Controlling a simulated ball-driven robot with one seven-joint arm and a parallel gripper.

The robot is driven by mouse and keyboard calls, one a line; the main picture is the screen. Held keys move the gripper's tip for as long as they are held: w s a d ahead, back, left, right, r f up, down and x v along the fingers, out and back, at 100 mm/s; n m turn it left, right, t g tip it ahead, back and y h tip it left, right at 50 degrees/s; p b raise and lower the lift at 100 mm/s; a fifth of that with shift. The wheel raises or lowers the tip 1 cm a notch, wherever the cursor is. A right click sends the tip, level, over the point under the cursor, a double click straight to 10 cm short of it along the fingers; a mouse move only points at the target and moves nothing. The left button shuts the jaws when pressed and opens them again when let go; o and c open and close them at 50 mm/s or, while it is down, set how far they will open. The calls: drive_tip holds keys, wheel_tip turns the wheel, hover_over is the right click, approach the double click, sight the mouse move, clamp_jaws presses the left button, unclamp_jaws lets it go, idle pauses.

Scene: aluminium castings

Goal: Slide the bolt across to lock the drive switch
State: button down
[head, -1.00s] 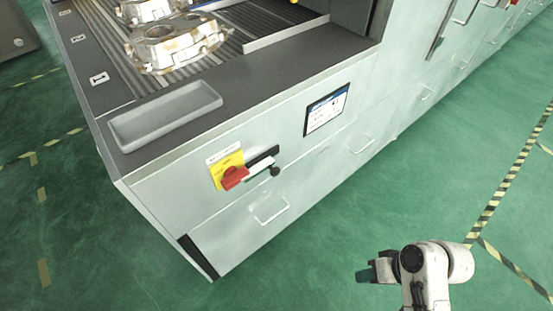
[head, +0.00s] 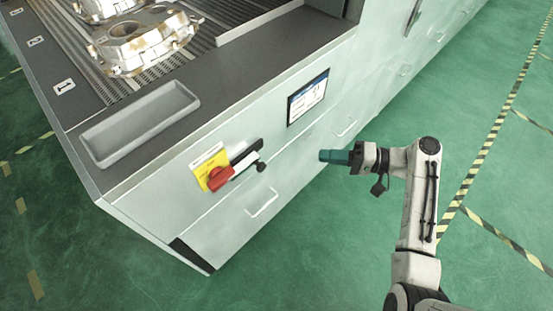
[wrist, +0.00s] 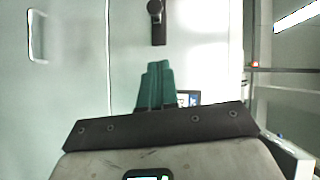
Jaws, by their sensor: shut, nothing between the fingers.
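The drive switch (head: 218,178) is a red rotary handle on a yellow plate on the cabinet's pale front. To its right is the bolt (head: 243,165), a light bar on a dark mount with a black knob (head: 261,167) at its right end. The knob also shows at the top of the wrist view (wrist: 154,7), on its dark mount. My gripper (head: 322,156) has teal fingers, shut and empty, to the right of the knob and apart from it. In the wrist view the fingers (wrist: 155,66) point up toward the mount. The red handle is out of the wrist view.
A label panel (head: 308,97) is on the cabinet front above right of the bolt. A drawer handle (head: 263,203) sticks out below it. A grey tray (head: 140,122) and castings (head: 143,38) are on top. Green floor is clear at right.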

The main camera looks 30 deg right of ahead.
drive_tip(key=p, duration=0.2)
approach(258, 160)
drive_tip(key=w, duration=0.3)
drive_tip(key=shift+s+a+p, duration=0.15)
drive_tip(key=shift+a+p, duration=0.3)
drive_tip(key=shift+a, duration=0.45)
drive_tip(key=shift+s+a+p, duration=0.15)
drive_tip(key=shift+a+p, duration=0.25)
drive_tip(key=shift+a, duration=0.45)
